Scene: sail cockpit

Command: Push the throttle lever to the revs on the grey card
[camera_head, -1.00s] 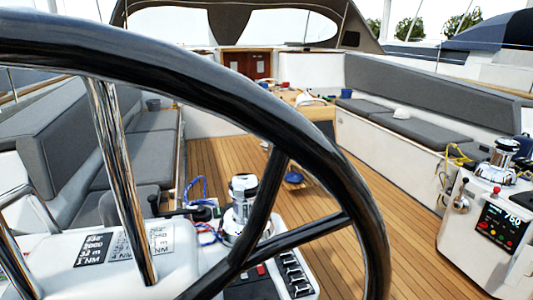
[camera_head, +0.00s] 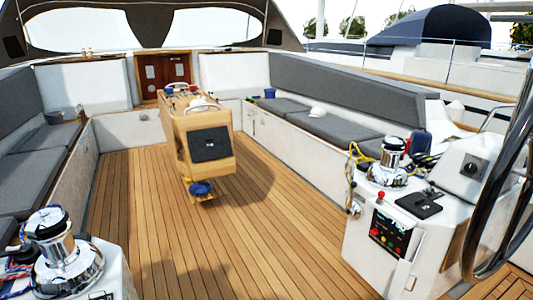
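The helm console (camera_head: 400,262) stands at the right, with a black engine panel (camera_head: 388,238) on its face. The panel has a lit readout at its top, too small to read, and red, yellow and green buttons. A silver lever with a round end (camera_head: 354,208) is on the console's left edge; it looks like the throttle lever. A small red-knobbed part (camera_head: 380,197) stands just above the panel. A flat black fitting with a handle (camera_head: 420,204) lies on the console top. The grey card is not in view. Neither gripper is in view.
Another winch (camera_head: 62,255) is at lower left. A wooden table (camera_head: 190,140) stands mid-cockpit. The teak floor (camera_head: 240,235) between is clear.

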